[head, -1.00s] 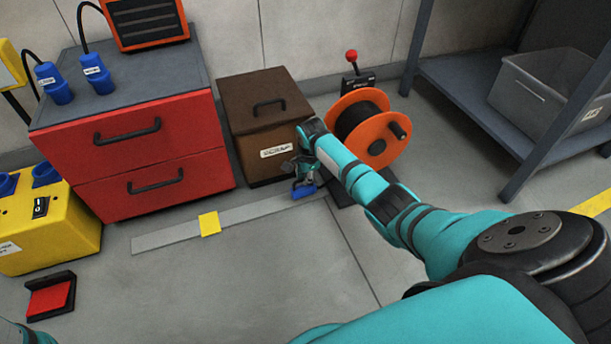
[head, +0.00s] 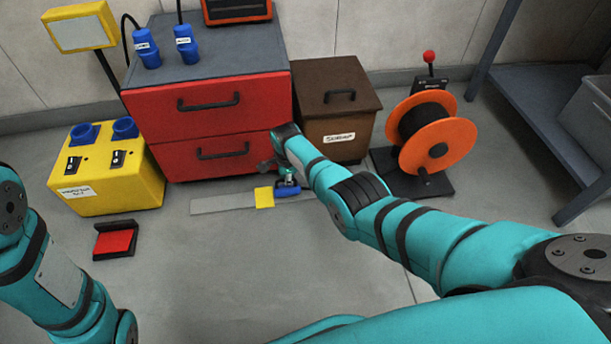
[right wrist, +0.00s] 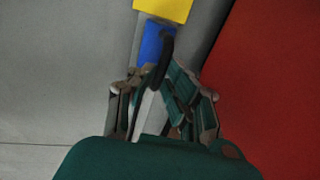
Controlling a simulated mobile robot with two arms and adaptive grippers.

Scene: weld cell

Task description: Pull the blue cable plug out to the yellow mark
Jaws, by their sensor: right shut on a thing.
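The blue cable plug (head: 287,190) lies low over the grey floor strip (head: 222,204), just right of the yellow mark (head: 264,197). In the right wrist view the blue plug (right wrist: 153,42) shows just short of the yellow mark (right wrist: 164,8), its far end at or very near the mark's edge. My right gripper (head: 284,177) is shut on the plug; its fingers also show in the right wrist view (right wrist: 162,88). The orange cable reel (head: 440,145) stands to the right. The cable between plug and reel is hidden behind my right arm. My left gripper is out of view.
The red drawer cabinet (head: 208,107) stands close behind the strip, with the brown scrap box (head: 338,104) to its right. A yellow power box (head: 105,175) and a red pedal (head: 115,240) are at left. The floor in front is clear.

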